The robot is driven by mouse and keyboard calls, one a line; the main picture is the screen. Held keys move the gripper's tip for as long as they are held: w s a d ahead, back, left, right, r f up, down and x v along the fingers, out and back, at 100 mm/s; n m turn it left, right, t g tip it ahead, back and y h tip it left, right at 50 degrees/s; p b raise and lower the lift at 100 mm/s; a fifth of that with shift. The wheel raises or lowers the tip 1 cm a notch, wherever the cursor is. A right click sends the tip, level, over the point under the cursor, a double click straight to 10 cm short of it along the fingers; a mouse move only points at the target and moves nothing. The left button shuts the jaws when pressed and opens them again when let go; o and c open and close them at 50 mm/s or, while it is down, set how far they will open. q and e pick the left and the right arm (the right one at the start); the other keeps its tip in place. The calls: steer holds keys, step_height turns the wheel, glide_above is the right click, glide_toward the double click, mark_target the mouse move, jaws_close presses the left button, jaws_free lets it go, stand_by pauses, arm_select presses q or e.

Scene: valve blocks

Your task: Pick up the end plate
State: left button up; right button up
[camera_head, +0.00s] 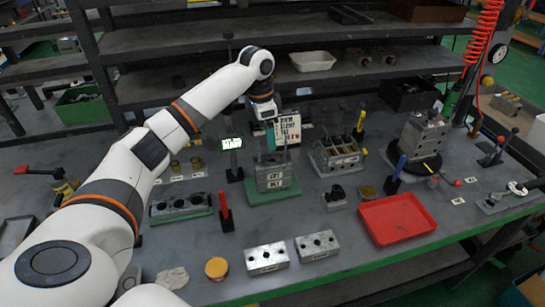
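My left arm reaches in from the left and bends down at the wrist. My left gripper (267,122) is over the middle of the bench, above a metal valve block (271,182) on a green base. Its fingers are too small and dark to tell whether they are open or shut. Two silver blocks with dark holes, a left one (266,258) and a right one (317,246), lie side by side at the front edge. Another holed metal block (180,206) lies on a green base at the left. I cannot tell which piece is the end plate. My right gripper is out of view.
A red tray (397,219) lies at the front right. A block stack (420,140) stands behind it. A block with upright slots (338,155) stands at the centre. A red-handled tool (225,212) and an orange-lidded jar (216,268) are near the front. Shelves line the back.

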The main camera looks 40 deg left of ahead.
mark_target(272, 159)
arm_select(q)
steer(key=f, duration=0.3)
steer(key=shift+d+f, duration=0.3)
steer(key=shift+f, duration=0.05)
steer(key=f, duration=0.2)
steer(key=f+p, duration=0.1)
steer(key=f, duration=0.1)
steer(key=w+f+p, duration=0.1)
steer(key=f, duration=0.1)
steer(key=shift+d, duration=0.15)
steer(key=shift+c, duration=1.2)
steer(key=shift+r, duration=0.1)
steer(key=c, duration=1)
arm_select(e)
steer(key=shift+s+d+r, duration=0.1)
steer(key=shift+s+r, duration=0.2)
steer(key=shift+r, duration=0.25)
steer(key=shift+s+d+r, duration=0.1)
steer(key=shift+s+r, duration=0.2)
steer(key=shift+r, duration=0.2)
arm_select(q)
steer(key=shift+r, duration=0.1)
